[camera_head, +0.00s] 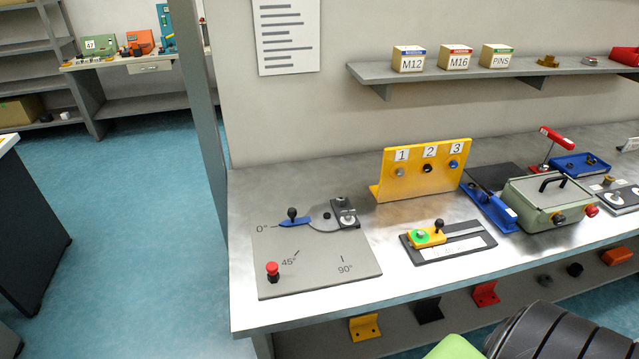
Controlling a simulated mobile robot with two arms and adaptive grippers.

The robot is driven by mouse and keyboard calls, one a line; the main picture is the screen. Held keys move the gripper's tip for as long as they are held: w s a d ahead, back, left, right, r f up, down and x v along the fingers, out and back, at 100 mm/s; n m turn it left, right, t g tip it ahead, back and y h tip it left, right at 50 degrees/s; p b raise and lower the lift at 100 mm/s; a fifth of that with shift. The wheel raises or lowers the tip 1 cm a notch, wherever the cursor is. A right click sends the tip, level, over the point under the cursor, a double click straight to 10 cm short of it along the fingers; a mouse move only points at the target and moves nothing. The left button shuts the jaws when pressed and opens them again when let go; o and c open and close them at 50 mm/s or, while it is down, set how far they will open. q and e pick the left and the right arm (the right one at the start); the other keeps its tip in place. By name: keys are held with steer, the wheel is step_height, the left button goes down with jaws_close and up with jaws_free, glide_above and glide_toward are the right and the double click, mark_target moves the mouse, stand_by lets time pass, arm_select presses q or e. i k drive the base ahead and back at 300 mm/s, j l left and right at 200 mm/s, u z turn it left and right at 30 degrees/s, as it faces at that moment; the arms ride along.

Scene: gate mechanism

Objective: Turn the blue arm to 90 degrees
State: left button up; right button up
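The blue arm (295,223) lies on a grey gate plate (315,275) on the workbench. It points left from a round grey hub (324,217), with its tip by the "0°" mark. A black ball knob (292,213) stands up near the arm's outer end. The plate also has "45°" and "90°" marks, with "90°" at the front right. A red-topped knob (273,269) stands at the plate's front left corner. A dark block (345,213) sits beside the hub. Neither of my grippers is in view.
A yellow panel (425,171) numbered 1 to 3 stands behind and right. A dark slide plate (470,243) with a yellow-green slider (426,236) lies right of the gate plate. A green-grey box (545,201) stands further right. A shelf (480,77) hangs above the bench.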

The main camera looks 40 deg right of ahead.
mark_target(321, 218)
steer(key=z, duration=1.15)
